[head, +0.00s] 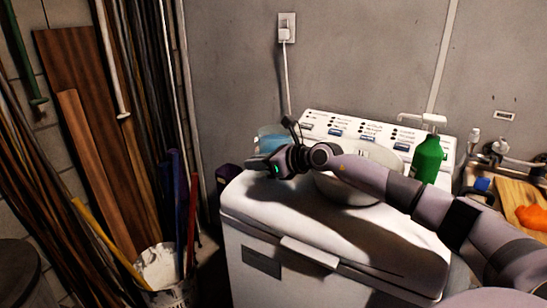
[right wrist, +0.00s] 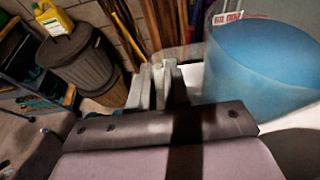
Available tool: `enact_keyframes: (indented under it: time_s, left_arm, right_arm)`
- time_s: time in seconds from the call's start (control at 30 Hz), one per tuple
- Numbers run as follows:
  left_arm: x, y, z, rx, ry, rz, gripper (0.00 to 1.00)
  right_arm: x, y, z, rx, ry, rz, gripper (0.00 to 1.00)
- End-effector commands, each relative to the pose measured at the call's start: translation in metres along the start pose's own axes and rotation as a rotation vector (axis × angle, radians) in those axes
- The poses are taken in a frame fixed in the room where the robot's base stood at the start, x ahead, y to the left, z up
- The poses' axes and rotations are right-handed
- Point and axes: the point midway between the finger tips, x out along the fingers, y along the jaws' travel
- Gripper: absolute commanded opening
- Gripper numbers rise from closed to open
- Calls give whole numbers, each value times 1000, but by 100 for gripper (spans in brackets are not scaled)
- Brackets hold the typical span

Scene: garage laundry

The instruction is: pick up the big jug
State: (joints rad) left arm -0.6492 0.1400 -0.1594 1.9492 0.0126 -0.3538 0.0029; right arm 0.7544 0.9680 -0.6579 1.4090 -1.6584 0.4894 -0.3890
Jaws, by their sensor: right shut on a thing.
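The big jug, a translucent container with a blue lower body (head: 270,139), stands at the back left of the white washing machine's top in the head view. It fills the upper right of the right wrist view (right wrist: 265,70), with a small red and white label. My right gripper (head: 258,163) reaches across the machine top from the right and partly covers the jug. Its fingers (right wrist: 165,72) are close together at the jug's clear side in the right wrist view. They are shut on it; the exact grip spot is hard to see. My left gripper is out of view.
The washing machine (head: 290,215) has a round white thing and a green bottle (head: 427,160) on top. Boards, poles and a bucket (head: 160,268) stand left. A wooden board (head: 520,195) lies at the right.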

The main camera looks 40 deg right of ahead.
Motion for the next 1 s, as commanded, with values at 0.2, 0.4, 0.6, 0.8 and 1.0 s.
enact_keyframes:
  time_s: [0.2,0.4,0.6,0.8,1.0]
  left_arm:
    - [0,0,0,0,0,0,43]
    - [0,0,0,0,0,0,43]
    - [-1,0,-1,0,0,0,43]
    - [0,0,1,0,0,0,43]
    - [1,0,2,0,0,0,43]
  right_arm:
    - [0,0,2,1,-5,1,0]
    - [-2,0,9,0,-6,1,0]
    - [-12,0,34,-5,-11,-1,0]
    - [-29,0,82,-7,-16,-2,0]
    - [-48,0,133,-5,-15,-2,0]
